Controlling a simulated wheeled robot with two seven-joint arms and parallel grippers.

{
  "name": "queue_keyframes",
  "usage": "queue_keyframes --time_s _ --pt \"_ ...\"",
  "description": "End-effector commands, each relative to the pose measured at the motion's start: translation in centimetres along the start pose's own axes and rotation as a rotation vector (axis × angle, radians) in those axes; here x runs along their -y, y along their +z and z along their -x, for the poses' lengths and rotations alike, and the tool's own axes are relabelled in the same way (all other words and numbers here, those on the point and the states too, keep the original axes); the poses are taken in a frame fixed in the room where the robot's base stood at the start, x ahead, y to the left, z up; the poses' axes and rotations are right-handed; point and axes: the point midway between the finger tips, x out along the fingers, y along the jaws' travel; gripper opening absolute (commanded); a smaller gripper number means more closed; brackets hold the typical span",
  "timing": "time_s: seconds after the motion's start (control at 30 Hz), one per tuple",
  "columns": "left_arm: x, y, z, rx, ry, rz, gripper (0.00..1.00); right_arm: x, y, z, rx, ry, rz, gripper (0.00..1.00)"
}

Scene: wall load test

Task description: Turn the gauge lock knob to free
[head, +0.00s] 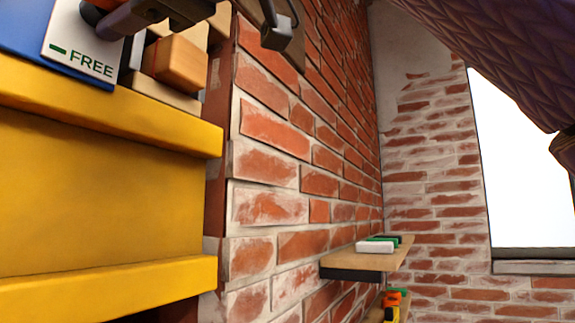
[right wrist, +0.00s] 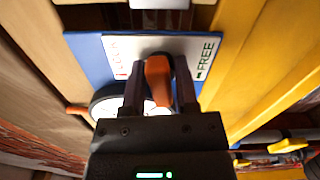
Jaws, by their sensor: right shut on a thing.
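The orange lock knob (right wrist: 158,78) sits on a white plate (right wrist: 138,47) over a blue panel, in the right wrist view. The plate has a red mark and lettering, partly hidden, at its left and a green mark with FREE at its right. My right gripper (right wrist: 163,84) is shut on the knob, one finger on each side. The knob's bar points between the two labels. The gauge (right wrist: 106,105), a white dial with a dark rim, is partly hidden by the gripper. In the head view the plate (head: 82,52) is at the top left edge. My left gripper is not seen.
Yellow beams (head: 105,185) lie below the panel in the head view. Wooden blocks (head: 173,62) are just right of the plate. A brick wall (head: 300,130) runs back to a small shelf (head: 365,258) with small items on it.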

Motion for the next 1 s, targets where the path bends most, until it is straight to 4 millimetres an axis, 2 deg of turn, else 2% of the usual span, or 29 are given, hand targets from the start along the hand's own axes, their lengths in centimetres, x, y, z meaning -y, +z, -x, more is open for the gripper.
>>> queue_keyframes --time_s 0.3,0.9,0.93,1.0 --pt "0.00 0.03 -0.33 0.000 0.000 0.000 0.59 0.12 -0.01 -0.02 0.000 -0.001 -0.130 0.00" --pt "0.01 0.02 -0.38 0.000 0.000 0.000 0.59 0.14 -0.02 -0.03 0.000 -0.002 -0.164 0.00" --pt "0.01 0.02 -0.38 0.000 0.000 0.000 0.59 0.14 -0.01 -0.03 0.000 -0.002 -0.164 0.40" --pt "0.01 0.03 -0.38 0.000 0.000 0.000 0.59 0.14 -0.01 -0.03 0.000 -0.002 -0.164 0.55"
